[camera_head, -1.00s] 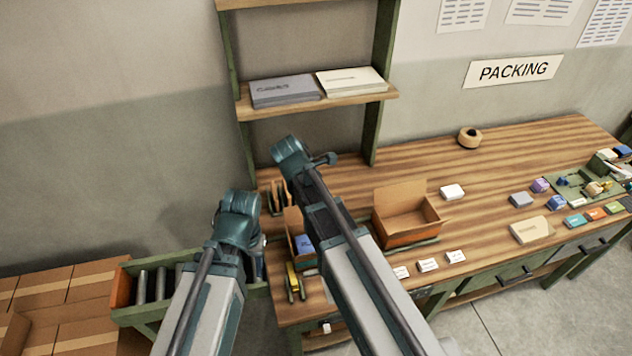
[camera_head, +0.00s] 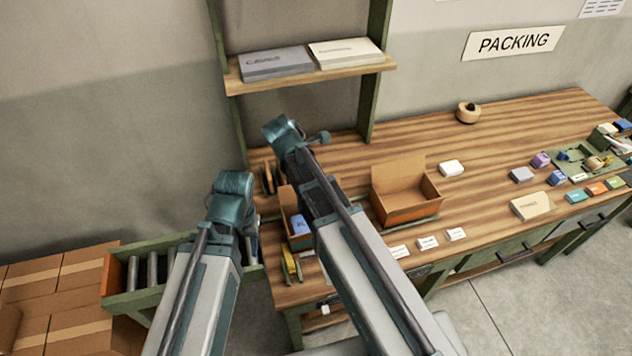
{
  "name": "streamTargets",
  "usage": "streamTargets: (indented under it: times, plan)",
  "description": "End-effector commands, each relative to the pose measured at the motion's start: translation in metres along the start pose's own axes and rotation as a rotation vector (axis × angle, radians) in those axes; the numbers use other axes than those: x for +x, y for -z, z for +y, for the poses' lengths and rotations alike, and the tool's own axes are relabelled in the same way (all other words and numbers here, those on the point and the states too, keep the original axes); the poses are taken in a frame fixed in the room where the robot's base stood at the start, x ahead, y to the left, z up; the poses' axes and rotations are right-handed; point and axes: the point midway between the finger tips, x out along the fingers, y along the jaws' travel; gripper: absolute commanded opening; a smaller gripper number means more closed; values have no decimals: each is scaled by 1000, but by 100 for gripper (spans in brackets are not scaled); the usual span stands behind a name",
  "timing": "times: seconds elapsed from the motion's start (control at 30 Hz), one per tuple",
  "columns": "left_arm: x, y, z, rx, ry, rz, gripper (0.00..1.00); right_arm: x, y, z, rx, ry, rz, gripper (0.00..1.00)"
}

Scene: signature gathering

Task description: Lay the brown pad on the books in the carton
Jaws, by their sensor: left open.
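An open carton (camera_head: 287,205) stands at the left end of the bench, partly behind my right arm, with a blue book (camera_head: 299,224) in it. Another open carton (camera_head: 412,208) in the middle of the bench looks empty. Thin brown upright pieces (camera_head: 267,178) stand behind the first carton; I cannot tell whether one is the brown pad. My left gripper (camera_head: 251,243) shows only as a small part beside its arm, left of the first carton, open. I see nothing held in it. My right gripper is hidden behind its own arm.
A shelf (camera_head: 235,84) above the bench holds a grey and a cream stack. A tape roll (camera_head: 467,113), a beige packet (camera_head: 530,205) and small boxes lie on the bench (camera_head: 400,142). A roller conveyor (camera_head: 180,300) and brown boxes (camera_head: 60,300) are at left.

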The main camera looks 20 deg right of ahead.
Motion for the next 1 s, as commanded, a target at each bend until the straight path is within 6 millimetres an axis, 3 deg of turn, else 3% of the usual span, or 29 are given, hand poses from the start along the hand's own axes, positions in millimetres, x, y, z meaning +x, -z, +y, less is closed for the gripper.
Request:
streamTargets:
  times: [0.03,1.0]
  plan:
    - [12,1,1,1,0,0,50,12,5,0,0,0,0,18]
    - [122,7,11,13,3,0,50,114,47,0,0,0,0,18]
